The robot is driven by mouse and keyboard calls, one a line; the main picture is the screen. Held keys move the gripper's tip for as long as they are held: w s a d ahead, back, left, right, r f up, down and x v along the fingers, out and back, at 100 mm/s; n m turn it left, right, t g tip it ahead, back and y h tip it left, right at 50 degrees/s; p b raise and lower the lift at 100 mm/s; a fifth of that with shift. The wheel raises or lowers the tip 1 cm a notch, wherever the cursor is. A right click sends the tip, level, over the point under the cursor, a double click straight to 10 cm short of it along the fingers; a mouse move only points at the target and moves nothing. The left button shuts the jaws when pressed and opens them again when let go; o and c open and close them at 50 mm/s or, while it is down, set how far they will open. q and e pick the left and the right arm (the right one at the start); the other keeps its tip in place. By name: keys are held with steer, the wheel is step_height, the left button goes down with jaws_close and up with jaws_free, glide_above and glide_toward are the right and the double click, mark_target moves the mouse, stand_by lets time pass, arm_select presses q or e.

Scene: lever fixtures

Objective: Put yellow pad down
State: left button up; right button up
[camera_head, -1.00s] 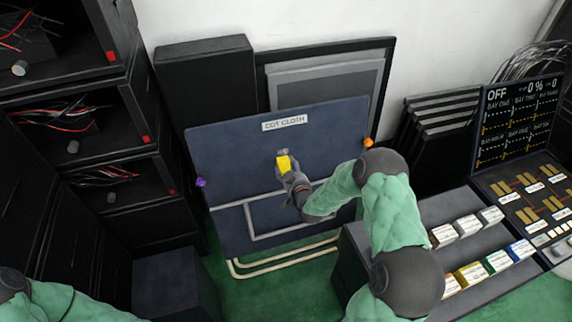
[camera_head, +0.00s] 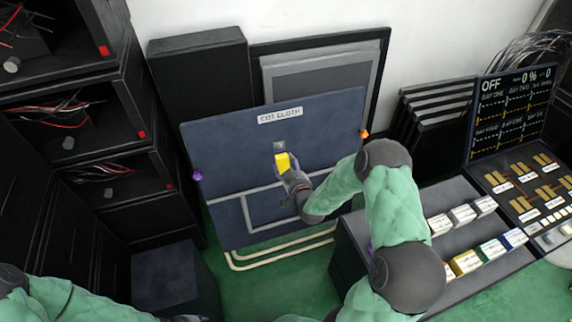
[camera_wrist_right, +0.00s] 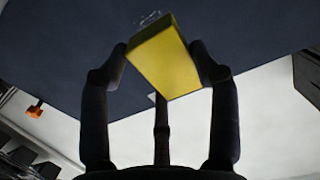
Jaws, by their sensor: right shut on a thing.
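The yellow pad (camera_head: 283,162) is a small yellow block held in my right gripper (camera_head: 291,172). In the right wrist view the pad (camera_wrist_right: 165,62) sits tilted between the fingertips of the gripper (camera_wrist_right: 165,65), which is shut on it. The pad is in front of the dark blue cot cloth board (camera_head: 225,150), just below a small grey patch (camera_head: 279,146) on it. I cannot tell whether the pad touches the board. My left arm shows only at the lower left edge, and its gripper is not clearly seen.
To the right, a dark sloped bench (camera_head: 447,195) bears several labelled blocks, with a switch panel (camera_head: 525,195) and an OFF display (camera_head: 511,112) beyond it. Black cabinets (camera_head: 85,110) stand at the left. An orange knob (camera_head: 364,134) and a purple knob (camera_head: 197,175) sit at the board's sides.

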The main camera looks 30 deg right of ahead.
stand_by(0.6)
steer(key=s+a+r+n+y+p, duration=0.1)
steer(key=s+a, duration=0.4)
steer(key=a, duration=0.5)
steer(key=s+a+r+n+y+p, duration=0.1)
steer(key=s+a+r+y+p, duration=0.1)
steer(key=s+a, duration=0.3)
steer(key=a+p, duration=0.1)
steer(key=a, duration=0.3)
steer(key=shift+s+a+r+n+y+p, duration=0.2)
steer(key=shift+a+r+n+y+p, duration=0.1)
steer(key=shift+a+r+p, duration=0.1)
steer(key=shift+f, duration=0.1)
